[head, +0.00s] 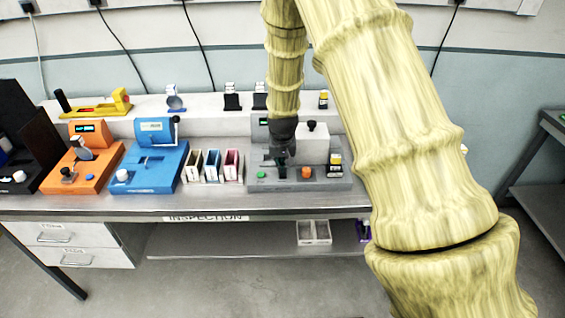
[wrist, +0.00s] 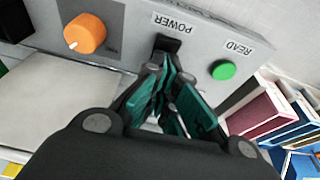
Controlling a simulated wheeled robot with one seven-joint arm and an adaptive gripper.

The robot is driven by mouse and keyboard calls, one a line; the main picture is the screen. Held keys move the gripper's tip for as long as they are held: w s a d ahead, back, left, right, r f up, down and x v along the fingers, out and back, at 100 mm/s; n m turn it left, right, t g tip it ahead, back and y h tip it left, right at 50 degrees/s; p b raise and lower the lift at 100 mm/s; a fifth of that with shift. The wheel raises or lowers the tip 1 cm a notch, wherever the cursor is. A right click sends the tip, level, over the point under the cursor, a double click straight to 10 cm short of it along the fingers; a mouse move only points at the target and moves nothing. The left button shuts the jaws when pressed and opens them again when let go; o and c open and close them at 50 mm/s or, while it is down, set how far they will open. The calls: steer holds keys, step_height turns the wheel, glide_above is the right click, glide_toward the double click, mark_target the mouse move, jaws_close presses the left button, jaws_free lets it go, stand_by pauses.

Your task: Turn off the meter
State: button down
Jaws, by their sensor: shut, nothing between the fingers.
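The meter (head: 330,184) is a grey unit on the bench, right of centre in the head view. Its front panel carries a green READ button (wrist: 223,69), a black POWER switch (wrist: 167,44) and an orange knob (wrist: 85,33). The green button (head: 262,175) and orange knob (head: 306,173) also show in the head view. My gripper (head: 281,162) is over the panel, between them. In the wrist view my gripper (wrist: 167,66) is shut and empty, its fingertips right at the POWER switch. I cannot tell whether they touch it. The switch's position is partly hidden by the fingers.
Left of the meter stand several coloured card holders (head: 212,166), a blue device (head: 150,165) and an orange device (head: 82,168). A yellow and black item (head: 334,161) stands at the meter's right end. A white back shelf (head: 205,125) holds small items.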

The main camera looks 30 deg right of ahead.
steer(key=shift+s+a+r, duration=0.1)
steer(key=shift+s, duration=0.1)
steer(key=shift+r, duration=0.1)
steer(key=r+p, duration=0.3)
steer(key=r, duration=0.1)
steer(key=shift+w, duration=0.25)
steer(key=shift+r+b, duration=0.45)
step_height(320, 180, up, 9)
steer(key=b, duration=0.2)
steer(key=shift+s+b, duration=0.35)
steer(key=shift+s, duration=0.1)
steer(key=shift+f, duration=0.1)
